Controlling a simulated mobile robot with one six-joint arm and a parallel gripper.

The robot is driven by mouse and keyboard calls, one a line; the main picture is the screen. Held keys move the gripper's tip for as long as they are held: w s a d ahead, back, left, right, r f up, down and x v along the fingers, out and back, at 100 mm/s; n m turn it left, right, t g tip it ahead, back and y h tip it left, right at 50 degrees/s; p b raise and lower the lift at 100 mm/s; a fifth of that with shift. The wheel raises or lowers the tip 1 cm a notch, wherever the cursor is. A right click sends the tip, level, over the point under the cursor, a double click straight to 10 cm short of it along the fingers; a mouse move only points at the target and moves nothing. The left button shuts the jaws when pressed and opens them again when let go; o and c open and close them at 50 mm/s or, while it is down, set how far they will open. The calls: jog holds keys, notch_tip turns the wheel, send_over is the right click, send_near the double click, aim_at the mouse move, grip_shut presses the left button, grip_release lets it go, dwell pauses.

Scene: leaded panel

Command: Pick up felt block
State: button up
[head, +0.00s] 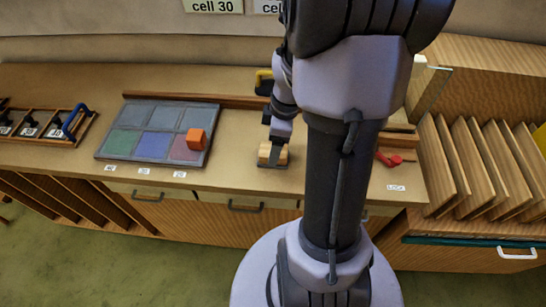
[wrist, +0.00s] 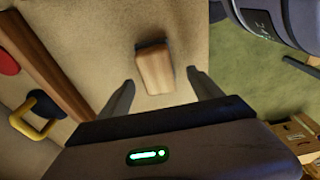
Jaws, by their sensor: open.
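The felt block, a small tan wooden block with a dark layer along one edge, lies on the workbench in the wrist view (wrist: 153,70). It also shows in the head view (head: 265,155), near the bench's front edge and partly covered by my gripper. My gripper (wrist: 160,80) is open. In the wrist view its two fingers point toward the block, one on either side, and bare bench shows between each finger and the block. In the head view my gripper (head: 274,148) is over the block. I cannot tell how far above it the fingertips are.
A leaded panel (head: 125,116) with coloured panes lies left on the bench (head: 240,125), an orange block (head: 196,138) on it. A wooden strip (wrist: 45,55) and a yellow-handled tool (wrist: 35,115) lie near my gripper. A red tool (head: 393,159) lies right. Slotted wooden racks stand far right.

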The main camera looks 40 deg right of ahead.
jog(key=f, duration=0.1)
jog(key=f+b, duration=0.1)
jog(key=f, duration=0.1)
jog(key=f+b, duration=0.1)
jog(key=shift+w+f, duration=0.25)
jog(key=shift+w, duration=0.15)
jog(key=shift+r, duration=0.15)
jog(key=shift+c, duration=0.4)
jog(key=c, duration=1.4)
jog(key=shift+r, duration=0.1)
jog(key=shift+c, duration=0.2)
jog(key=r+p, duration=0.1)
jog(key=r, duration=0.1)
jog(key=r+p, duration=0.1)
jog(key=shift+s+r+p, duration=0.3)
jog(key=shift+r+p, duration=0.05)
jog(key=shift+r, duration=0.05)
jog(key=s, duration=0.5)
jog(key=s+p, duration=0.1)
jog(key=s, duration=0.4)
jog(key=s+d+r+p, duration=0.1)
jog(key=s, duration=0.4)
jog(key=shift+s+d, duration=0.1)
jog(key=shift+s, duration=0.15)
